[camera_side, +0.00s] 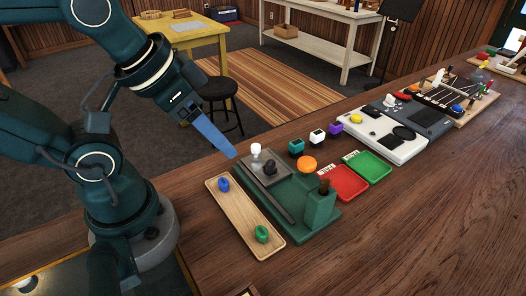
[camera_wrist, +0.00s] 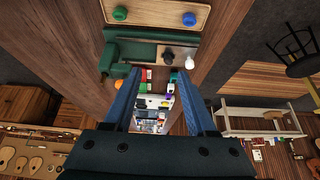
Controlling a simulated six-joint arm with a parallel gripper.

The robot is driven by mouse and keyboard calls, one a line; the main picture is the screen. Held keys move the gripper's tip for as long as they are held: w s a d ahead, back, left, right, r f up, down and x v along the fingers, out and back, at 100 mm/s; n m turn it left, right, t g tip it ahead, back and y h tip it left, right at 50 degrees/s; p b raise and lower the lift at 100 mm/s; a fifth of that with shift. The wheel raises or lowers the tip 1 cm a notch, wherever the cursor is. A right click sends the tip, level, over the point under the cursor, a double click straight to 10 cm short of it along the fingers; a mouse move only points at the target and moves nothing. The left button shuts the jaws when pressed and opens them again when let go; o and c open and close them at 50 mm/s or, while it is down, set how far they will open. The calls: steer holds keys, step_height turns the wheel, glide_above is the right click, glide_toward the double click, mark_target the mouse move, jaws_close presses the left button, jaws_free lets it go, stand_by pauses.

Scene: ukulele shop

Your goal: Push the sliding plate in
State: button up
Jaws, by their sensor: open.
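The grey sliding plate (camera_side: 258,177) lies on a dark green fixture (camera_side: 330,217), at its far left end. A black knob (camera_side: 270,167) stands on the plate, and a white bulb-shaped piece (camera_side: 256,150) stands at its far edge. The plate also shows near the top of the wrist view (camera_wrist: 184,42). A green block with a dark post (camera_side: 320,204) rises at the fixture's near end. My gripper (camera_side: 233,154) is above and left of the plate, apart from it. In the wrist view its blue fingers (camera_wrist: 161,74) are spread with nothing between them.
A wooden tray (camera_side: 242,217) with a blue and a green piece lies left of the fixture. Bare tabletop (camera_side: 400,235) lies in front.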

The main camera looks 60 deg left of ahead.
steer(key=w+a+r, duration=0.1)
steer(key=w+r, duration=0.1)
steer(key=w, duration=0.2)
steer(key=n+g, duration=0.2)
steer(key=g, duration=0.4)
glide_above(256, 145)
step_height(256, 145, down, 9)
steer(key=shift+d+r, duration=0.15)
steer(key=shift+r, duration=0.05)
steer(key=shift+f, duration=2.6)
jaws_close()
steer(key=shift+a, duration=0.2)
